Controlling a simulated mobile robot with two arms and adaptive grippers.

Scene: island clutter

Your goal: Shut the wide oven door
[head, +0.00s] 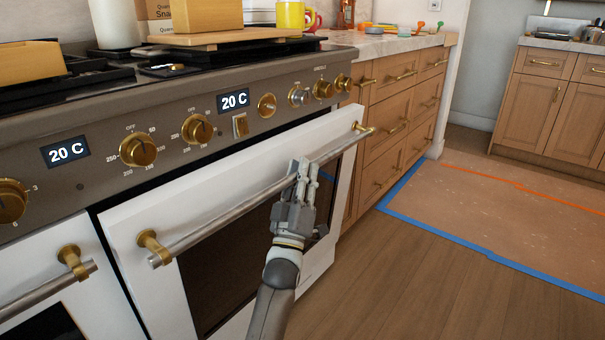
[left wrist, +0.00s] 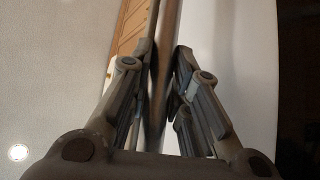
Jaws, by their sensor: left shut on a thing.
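The wide oven door (head: 141,218) is white with a dark window and stands partly open, its top edge tilted out from the stove front. Its long metal bar handle (head: 225,221) runs between two brass mounts. My left gripper (head: 302,172) is shut on the handle, right of the bar's middle. In the left wrist view the bar (left wrist: 168,45) runs between the two fingers (left wrist: 163,75). My right gripper is in neither view.
The stove's control panel (head: 80,178) with brass knobs and two displays is above the door. A narrower oven door (head: 92,305) is at the left. Wooden drawers (head: 385,140) stand right of the stove. The wooden floor (head: 400,290) in front is clear, with blue tape (head: 500,257) farther right.

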